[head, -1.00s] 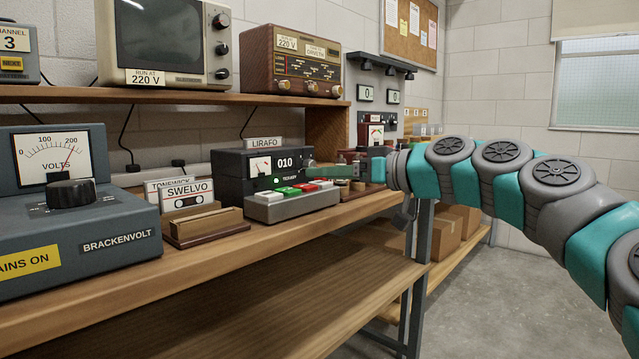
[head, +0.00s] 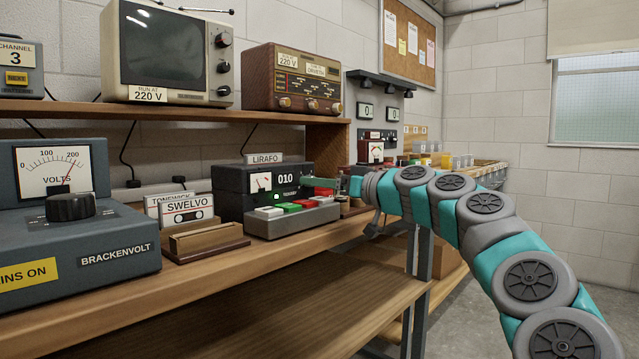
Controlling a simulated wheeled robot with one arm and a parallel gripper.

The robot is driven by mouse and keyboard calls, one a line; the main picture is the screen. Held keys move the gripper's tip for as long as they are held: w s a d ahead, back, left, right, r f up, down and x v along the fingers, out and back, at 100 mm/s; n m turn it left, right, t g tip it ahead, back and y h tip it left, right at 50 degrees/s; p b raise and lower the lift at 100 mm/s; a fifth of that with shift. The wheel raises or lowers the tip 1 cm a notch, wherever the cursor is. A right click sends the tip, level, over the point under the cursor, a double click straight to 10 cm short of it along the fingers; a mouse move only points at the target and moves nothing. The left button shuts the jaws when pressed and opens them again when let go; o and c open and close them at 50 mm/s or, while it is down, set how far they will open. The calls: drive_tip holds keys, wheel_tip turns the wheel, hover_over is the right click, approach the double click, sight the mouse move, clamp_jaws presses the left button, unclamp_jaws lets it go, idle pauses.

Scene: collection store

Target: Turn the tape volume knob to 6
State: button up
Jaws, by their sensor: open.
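The tape deck (head: 230,184), a dark box labelled LIRAFO, stands on the bench in the middle of the head view. Its front shows a small meter, a counter reading 010, a green light and a row of white, green and red keys (head: 290,206). Whether the fingers touch anything there is unclear.
Cassettes (head: 187,211) and a wooden holder (head: 205,242) stand left of the deck. A blue-grey voltage unit (head: 80,250) is at the far left. A shelf (head: 180,112) with a television (head: 165,50) and radio (head: 290,78) runs above. Floor is free at right.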

drive_tip(key=shift+w+a, duration=0.1)
drive_tip(key=shift+a, duration=0.05)
clamp_jaws()
idle(0.4)
